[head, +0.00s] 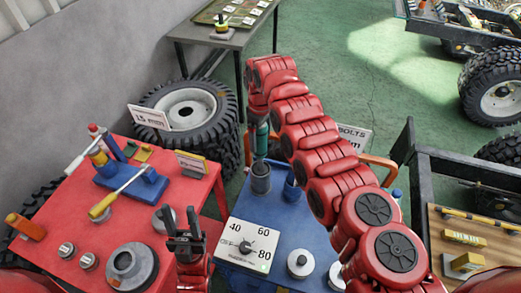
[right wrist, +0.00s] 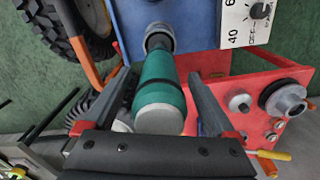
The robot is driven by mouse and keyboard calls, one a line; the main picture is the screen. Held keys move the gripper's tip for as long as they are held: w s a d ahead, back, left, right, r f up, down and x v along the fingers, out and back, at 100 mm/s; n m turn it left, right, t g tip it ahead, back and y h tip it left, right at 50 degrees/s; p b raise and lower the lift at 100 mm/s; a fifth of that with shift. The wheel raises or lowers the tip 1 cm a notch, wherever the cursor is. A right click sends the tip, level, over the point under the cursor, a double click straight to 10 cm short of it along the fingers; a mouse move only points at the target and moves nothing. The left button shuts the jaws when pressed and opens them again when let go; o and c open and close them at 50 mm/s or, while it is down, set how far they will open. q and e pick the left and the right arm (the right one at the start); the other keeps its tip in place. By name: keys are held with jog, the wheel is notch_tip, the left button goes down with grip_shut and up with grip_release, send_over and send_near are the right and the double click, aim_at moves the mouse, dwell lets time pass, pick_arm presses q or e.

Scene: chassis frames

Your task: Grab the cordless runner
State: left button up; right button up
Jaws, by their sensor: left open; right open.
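The cordless runner (right wrist: 160,92), a green and black tool with a pale end cap, stands in a grey cup holder (head: 261,180) on the blue cart. In the head view its green body (head: 262,140) shows just below the end of my right arm. My right gripper (right wrist: 153,74) is open, with one finger on each side of the runner in the right wrist view; whether they touch it I cannot tell. My left gripper (head: 182,215) is open and empty over the front edge of the red table, left of the blue cart.
The blue cart (head: 232,210) also carries a dial box (head: 245,245), a blue cup (head: 292,190) and round metal parts. The red table (head: 60,205) holds tools and parts. Large tyres (head: 190,110) stand behind. A dark-framed cart (head: 450,165) stands close at right.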

jog(key=shift+f, duration=0.7)
grip_shut()
